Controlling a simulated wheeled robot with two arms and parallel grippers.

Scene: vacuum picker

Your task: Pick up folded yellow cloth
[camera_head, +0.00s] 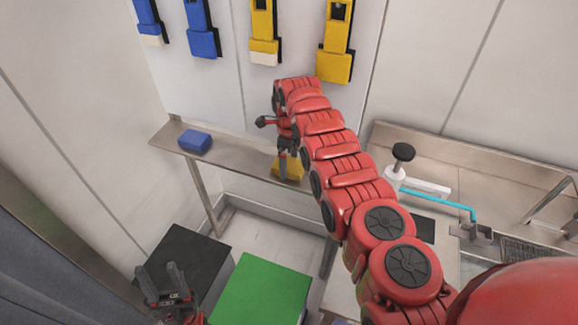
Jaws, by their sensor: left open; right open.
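The folded yellow cloth (291,168) lies on the narrow metal shelf (234,161) below the wall. It is partly hidden behind my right arm and gripper. My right gripper (273,143) is open, with its fingers in front of and just above the cloth; I cannot tell whether they touch it. My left gripper (163,282) is open and empty at the lower left, in front of a black box and well away from the shelf.
A folded blue cloth (195,141) lies on the shelf's left part. Blue and yellow holders (335,50) hang on the wall above. A black box (187,262) and a green box (262,292) stand below. A sink counter (440,150) with a white-and-black dispenser (398,168) is at the right.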

